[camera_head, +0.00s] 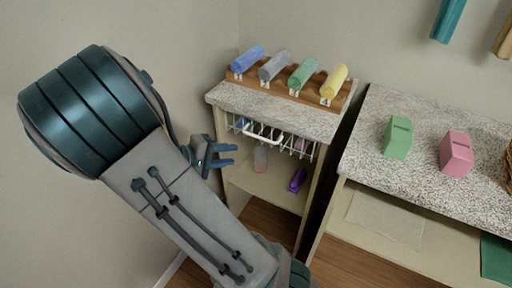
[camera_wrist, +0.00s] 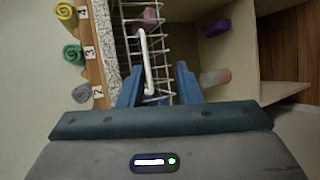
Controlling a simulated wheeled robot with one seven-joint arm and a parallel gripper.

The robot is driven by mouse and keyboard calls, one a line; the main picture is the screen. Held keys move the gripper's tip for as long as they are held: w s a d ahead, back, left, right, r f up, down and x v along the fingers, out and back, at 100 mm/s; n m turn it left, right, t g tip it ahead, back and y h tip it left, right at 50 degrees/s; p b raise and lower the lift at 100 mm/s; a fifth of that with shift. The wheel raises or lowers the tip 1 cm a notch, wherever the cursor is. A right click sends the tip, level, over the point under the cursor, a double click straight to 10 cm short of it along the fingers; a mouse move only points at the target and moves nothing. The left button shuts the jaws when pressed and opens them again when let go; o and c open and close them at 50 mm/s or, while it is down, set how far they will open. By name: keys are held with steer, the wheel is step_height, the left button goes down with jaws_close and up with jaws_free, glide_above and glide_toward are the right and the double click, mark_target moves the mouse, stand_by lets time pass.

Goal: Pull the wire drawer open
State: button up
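The white wire drawer (camera_head: 300,146) sits under the speckled top of the small shelf unit and looks shut. Its thick white handle (camera_head: 262,137) sticks out at the front. My gripper (camera_head: 235,154) is open and empty, to the left of and a little below the handle in the head view, apart from it. In the wrist view, my gripper (camera_wrist: 158,68) has its two blue fingers spread, and the near end of the handle (camera_wrist: 148,75) shows between them, farther off. The wire drawer (camera_wrist: 125,45) lies beyond the fingertips there.
A pinkish bottle (camera_head: 261,158) and a purple object (camera_head: 298,179) are on the shelf below the drawer. A speckled counter (camera_head: 375,155) stands at the right, and a wall is at the left.

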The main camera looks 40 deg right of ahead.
mark_target(257, 137)
steer(key=w+d+f+b, duration=0.1)
steer(key=d, duration=0.3)
steer(key=w+d+f+t+h+b, duration=0.1)
steer(key=d, duration=0.4)
steer(key=w+d+f+h+b, duration=0.1)
steer(key=d, duration=0.3)
steer(key=shift+d+f+n, duration=0.1)
steer(key=shift+d+n, duration=0.15)
steer(key=shift+n, duration=0.05)
steer(key=shift+t, duration=0.3)
jaws_close()
